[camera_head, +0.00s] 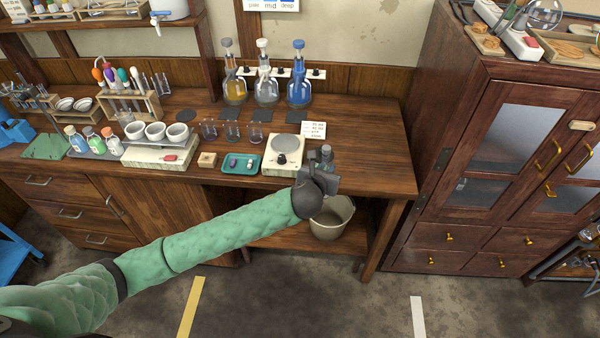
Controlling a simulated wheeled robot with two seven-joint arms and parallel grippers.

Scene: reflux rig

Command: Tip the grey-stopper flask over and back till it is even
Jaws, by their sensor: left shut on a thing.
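A glass flask with a grey stopper and yellow liquid (235,91) stands upright at the back of the wooden bench. Beside it stand a clear flask with a white stopper (264,92) and a blue flask with a blue stopper (299,92). My left gripper (326,157) is over the bench's front edge, right of the white balance and well apart from these flasks. It is shut on a small grey thing, mostly hidden by the gripper; I cannot tell for sure what it is. My right gripper is out of view.
The white balance (284,168) and a teal tray (233,165) lie left of my gripper. A small card (313,129) stands behind it. A bucket (333,222) is below, under the bench. The bench's right end is clear; a dark cabinet (500,140) stands beyond.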

